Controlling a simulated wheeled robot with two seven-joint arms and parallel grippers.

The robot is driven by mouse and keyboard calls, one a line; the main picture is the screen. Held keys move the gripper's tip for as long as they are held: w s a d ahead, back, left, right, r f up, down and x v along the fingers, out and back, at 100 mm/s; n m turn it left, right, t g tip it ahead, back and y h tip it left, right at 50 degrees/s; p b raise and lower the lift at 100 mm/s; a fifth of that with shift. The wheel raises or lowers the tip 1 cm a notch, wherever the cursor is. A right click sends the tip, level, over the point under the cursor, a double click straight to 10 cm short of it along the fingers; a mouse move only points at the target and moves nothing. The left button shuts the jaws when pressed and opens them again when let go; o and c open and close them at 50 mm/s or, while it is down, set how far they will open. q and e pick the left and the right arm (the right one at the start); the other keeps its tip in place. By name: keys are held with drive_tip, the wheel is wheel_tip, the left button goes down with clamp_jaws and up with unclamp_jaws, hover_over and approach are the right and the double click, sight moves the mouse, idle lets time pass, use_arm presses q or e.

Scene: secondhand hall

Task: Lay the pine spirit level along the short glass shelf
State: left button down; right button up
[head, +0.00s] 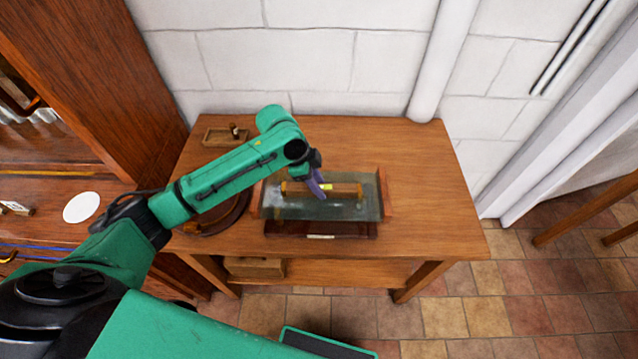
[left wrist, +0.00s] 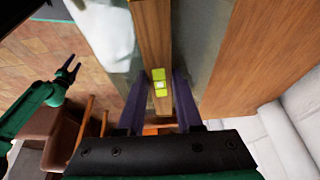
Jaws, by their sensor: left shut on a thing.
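The pine spirit level (head: 345,189) is a light wooden bar with a yellow-green vial. My left gripper (head: 316,186) is shut on it near its middle. The bar lies level, along the length of the short glass shelf (head: 320,210), a greenish pane between wooden ends. I cannot tell whether it touches the glass. In the left wrist view the level (left wrist: 153,40) runs between the fingers of my left gripper (left wrist: 160,100), with glass (left wrist: 205,50) on both sides. My right gripper (left wrist: 68,72) shows there, open and empty, off to the side.
The shelf stands on a wooden table (head: 430,200). A dark red-brown base with a pale label (head: 320,230) is at its front. A small wooden tray (head: 225,136) is at the back left, and a round dark wooden piece (head: 215,222) lies left, partly under my arm. The table's right side is clear.

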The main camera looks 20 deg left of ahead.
use_arm(q)
drive_tip(key=c, duration=0.6)
unclamp_jaws()
drive_tip(key=shift+a+r, duration=0.15)
drive_tip(key=shift+r, duration=0.25)
drive_tip(key=b+v, duration=0.1)
drive_tip(key=v, duration=1)
drive_tip(key=shift+a+r, duration=0.1)
drive_tip(key=shift+r, duration=0.05)
